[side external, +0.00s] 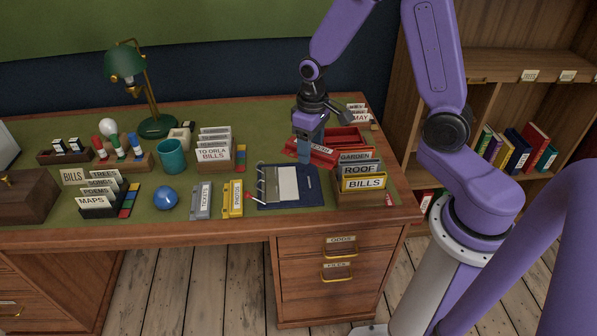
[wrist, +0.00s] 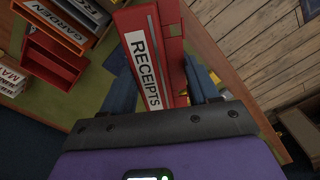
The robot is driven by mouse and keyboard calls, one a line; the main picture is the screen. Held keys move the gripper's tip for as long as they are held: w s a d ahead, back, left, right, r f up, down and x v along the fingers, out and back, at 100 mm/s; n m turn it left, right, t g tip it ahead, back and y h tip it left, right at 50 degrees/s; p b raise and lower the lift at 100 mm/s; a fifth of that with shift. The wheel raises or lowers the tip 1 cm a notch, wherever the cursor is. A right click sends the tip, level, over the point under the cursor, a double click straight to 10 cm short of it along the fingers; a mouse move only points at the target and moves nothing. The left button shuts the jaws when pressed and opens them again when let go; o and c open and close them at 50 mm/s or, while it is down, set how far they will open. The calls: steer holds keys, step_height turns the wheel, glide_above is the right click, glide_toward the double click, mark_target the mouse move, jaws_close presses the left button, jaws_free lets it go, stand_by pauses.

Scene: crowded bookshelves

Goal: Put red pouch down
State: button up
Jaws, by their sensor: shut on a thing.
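The red pouch (wrist: 170,55) carries a white RECEIPTS label and fills the middle of the wrist view. My gripper (wrist: 163,88) is shut on it, with a blue finger on each side. In the side external view, my gripper (side external: 307,156) points down at the right part of the desk, and the red pouch (side external: 325,158) shows at its fingertips. It is behind the navy binder and left of the card box. I cannot tell whether the pouch touches the desk.
A wooden card box (side external: 362,196) with GARDEN, ROOF and BILLS cards stands right of the gripper. A red tray (side external: 347,136) lies behind it. An open navy binder (side external: 305,186) lies in front.

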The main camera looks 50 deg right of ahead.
steer(key=w+n, duration=0.1)
steer(key=n, duration=0.1)
steer(key=d+n, duration=0.1)
steer(key=w+d+f+n, duration=0.1)
steer(key=n, duration=0.1)
steer(key=shift+w+d+n, duration=0.1)
steer(key=shift+w+n, duration=0.2)
steer(key=w+d+f+n, duration=0.25)
steer(key=d+n, duration=0.25)
steer(key=n, duration=0.5)
steer(key=w+d+f+n, duration=0.2)
steer(key=w+d+n, duration=0.25)
steer(key=n, duration=0.45)
steer(key=w+d+f, duration=0.1)
steer(key=w+f, duration=0.2)
steer(key=w, duration=0.1)
steer(key=w+d+f, duration=0.1)
steer(key=w+f, duration=0.2)
steer(key=w, duration=0.1)
steer(key=w+d+f, duration=0.1)
steer(key=w+f, duration=0.2)
steer(key=w, duration=0.1)
steer(key=shift+w+d+f, duration=0.2)
steer(key=shift+w+f, duration=0.25)
steer(key=shift+f, duration=1.5)
steer(key=shift+f, duration=0.4)
